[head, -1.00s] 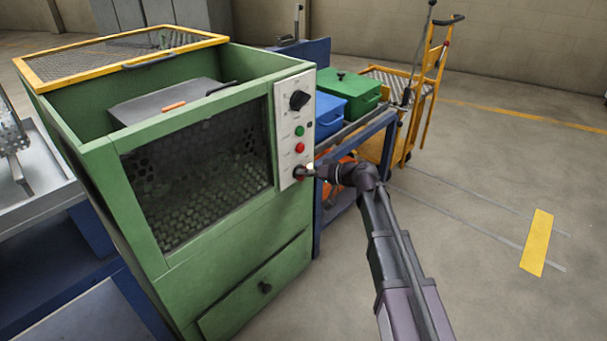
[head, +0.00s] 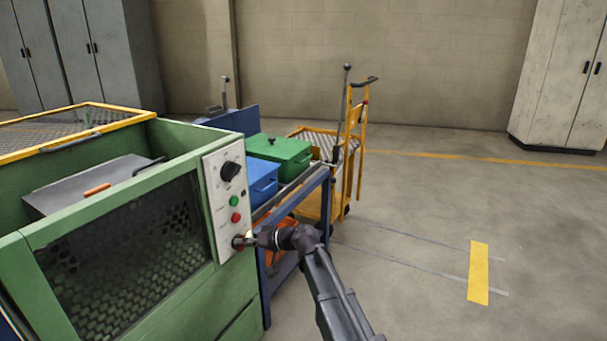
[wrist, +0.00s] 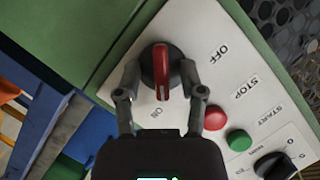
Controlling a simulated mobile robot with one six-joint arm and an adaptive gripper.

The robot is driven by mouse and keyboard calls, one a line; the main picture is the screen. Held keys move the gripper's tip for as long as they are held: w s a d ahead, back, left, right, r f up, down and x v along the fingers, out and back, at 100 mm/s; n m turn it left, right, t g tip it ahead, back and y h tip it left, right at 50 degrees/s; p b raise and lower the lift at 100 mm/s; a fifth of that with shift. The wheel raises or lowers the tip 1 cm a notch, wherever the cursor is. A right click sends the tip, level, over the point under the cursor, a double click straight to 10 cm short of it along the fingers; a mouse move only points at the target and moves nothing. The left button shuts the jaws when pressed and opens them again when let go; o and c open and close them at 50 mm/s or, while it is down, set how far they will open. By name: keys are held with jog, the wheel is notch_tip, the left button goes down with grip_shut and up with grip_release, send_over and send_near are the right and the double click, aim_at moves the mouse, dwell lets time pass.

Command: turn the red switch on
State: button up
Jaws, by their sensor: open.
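The red switch (wrist: 161,68) is a red bar handle on a round dark base, low on the white control panel (wrist: 105,95) of the green furnace. In the wrist view its handle points roughly up and down the picture, with OFF printed to the upper right and ON below. My gripper (wrist: 160,80) is open, with one finger on each side of the handle. Small gaps seem to show between fingers and handle; contact is unclear. In the head view my gripper (head: 250,240) is at the panel's bottom and largely hides the switch (head: 238,242).
A red button (wrist: 215,118), a green button (wrist: 239,141) and a black knob (wrist: 274,166) sit along the same panel. A blue bench (head: 320,190) with blue and green boxes stands right beside the furnace, close to my arm. Open floor lies to the right.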

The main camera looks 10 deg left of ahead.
jog(key=s+d+f+m+g+h+p, duration=0.15)
jog(key=s+d+h, duration=0.4)
jog(key=d, duration=0.85)
jog(key=s+d+f+m+h+p, duration=0.3)
jog(key=s+d+h, duration=0.3)
jog(key=d, duration=0.9)
jog(key=s+d+f+m+h+p, duration=0.3)
jog(key=s+d, duration=0.4)
jog(key=d, duration=0.7)
notch_tip(320, 180, up, 39)
jog(key=p, duration=3.7)
jog(key=shift+w+a+f, duration=0.15)
jog(key=shift+w+a, duration=0.05)
jog(key=shift+w, duration=0.2)
jog(key=shift+a, duration=0.1)
